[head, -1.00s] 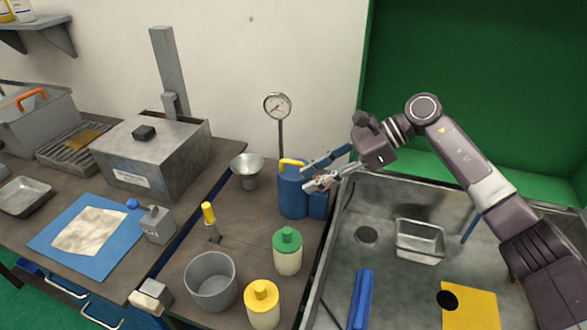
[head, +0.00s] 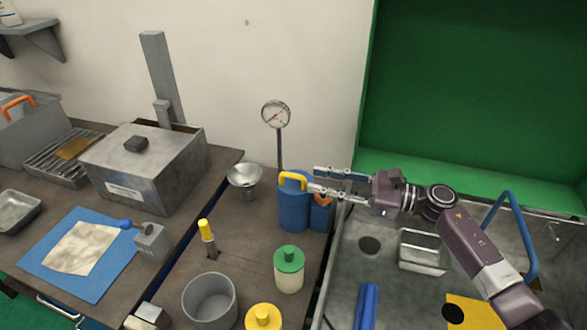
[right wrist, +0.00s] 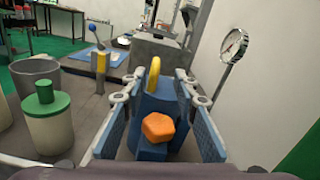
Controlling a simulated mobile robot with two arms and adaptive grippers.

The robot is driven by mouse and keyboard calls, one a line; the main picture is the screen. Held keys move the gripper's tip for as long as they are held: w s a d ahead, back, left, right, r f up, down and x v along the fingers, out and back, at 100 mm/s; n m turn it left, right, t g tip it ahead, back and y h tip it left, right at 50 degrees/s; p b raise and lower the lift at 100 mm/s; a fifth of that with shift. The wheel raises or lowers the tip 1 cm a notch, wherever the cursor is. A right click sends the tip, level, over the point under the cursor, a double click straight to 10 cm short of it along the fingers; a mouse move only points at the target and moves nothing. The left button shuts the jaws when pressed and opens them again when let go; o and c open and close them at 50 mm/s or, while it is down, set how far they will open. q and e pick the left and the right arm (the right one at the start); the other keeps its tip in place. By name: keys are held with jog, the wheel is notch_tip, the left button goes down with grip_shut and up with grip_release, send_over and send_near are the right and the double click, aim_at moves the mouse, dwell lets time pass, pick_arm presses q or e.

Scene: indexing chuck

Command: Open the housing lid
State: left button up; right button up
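A blue housing (head: 292,211) stands on the bench beside the sink, with a yellow handle (head: 291,179) on its top and an orange knob (head: 322,200) on its side block. In the right wrist view the orange knob (right wrist: 158,127) is in front, and the yellow handle (right wrist: 154,72) rises behind it. My right gripper (head: 312,179) is open at the right of the housing, pointing left. In the wrist view its fingers (right wrist: 158,98) lie to either side of the knob and handle, with no clear contact. My left gripper is not in view.
A dial gauge (head: 276,115) on a post stands behind the housing. A metal funnel (head: 245,178), a green-capped jar (head: 289,270) and a grey pot (head: 210,300) are nearby. A grey box (head: 150,165) with a dark knob stands left. The sink (head: 385,285) lies right.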

aim_at(295, 176)
jog(key=x, duration=0.2)
jog(key=p+x, duration=0.1)
jog(key=x, duration=0.1)
jog(key=p+x, duration=0.1)
jog(key=x, duration=0.1)
jog(key=shift+s+a+r, duration=0.2)
jog(key=shift+s+r, duration=0.1)
jog(key=shift+w+a+f+p, duration=0.1)
jog(key=shift+a+p, duration=0.15)
jog(key=shift+p, duration=0.05)
jog(key=shift+c, duration=0.7)
jog(key=c, duration=0.5)
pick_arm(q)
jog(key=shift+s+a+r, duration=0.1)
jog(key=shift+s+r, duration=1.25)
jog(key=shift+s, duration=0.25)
pick_arm(e)
grip_shut()
